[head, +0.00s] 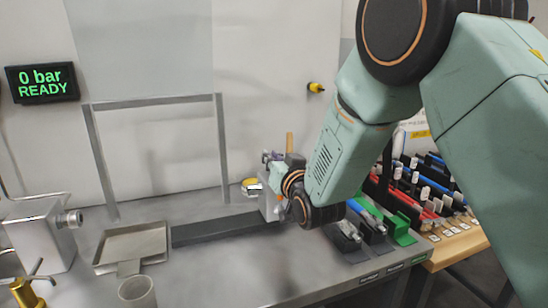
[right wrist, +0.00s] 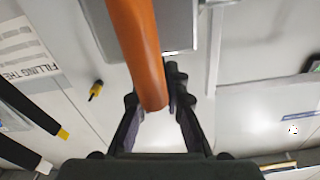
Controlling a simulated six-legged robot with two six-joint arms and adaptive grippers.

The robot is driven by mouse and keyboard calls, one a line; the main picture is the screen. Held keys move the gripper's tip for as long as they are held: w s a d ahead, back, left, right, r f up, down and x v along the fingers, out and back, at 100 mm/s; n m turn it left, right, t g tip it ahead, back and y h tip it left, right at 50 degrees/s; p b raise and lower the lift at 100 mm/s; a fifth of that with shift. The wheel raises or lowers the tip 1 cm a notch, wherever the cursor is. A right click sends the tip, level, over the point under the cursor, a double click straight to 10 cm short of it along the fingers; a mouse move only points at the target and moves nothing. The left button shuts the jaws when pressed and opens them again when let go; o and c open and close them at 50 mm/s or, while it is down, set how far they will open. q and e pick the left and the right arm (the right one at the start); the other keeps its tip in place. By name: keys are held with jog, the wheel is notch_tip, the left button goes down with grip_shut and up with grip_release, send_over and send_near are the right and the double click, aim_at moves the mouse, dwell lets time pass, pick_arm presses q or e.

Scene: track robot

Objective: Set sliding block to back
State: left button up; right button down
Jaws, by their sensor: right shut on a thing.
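The sliding block (head: 268,206) is a grey block at the right end of a dark rail (head: 215,229) on the bench. An upright orange handle (head: 289,142) shows above it, behind my right gripper. My right gripper (head: 271,158) is at this handle, its wrist covering part of the block. In the right wrist view the orange handle (right wrist: 140,50) runs down between the two dark fingers, which are shut on it. The grey block face (right wrist: 182,20) shows behind it. My left gripper is in neither view.
A grey metal frame (head: 150,102) stands behind the rail. A shallow tray (head: 133,245), a grey cup (head: 137,292) and a metal box (head: 40,232) are at the left. A display (head: 43,83) reads "0 bar READY". Coloured racks (head: 405,215) crowd the right.

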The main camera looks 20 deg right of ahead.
jog(key=c, duration=1.8)
grip_release()
jog(key=o, duration=0.4)
jog(key=shift+w+d+f, duration=0.25)
jog(key=shift+s+a+r, duration=0.2)
jog(key=shift+a, duration=0.1)
jog(key=shift+s+d+f, duration=0.1)
jog(key=shift+s+d, duration=0.05)
jog(key=shift+s, duration=0.25)
jog(key=s, duration=1.1)
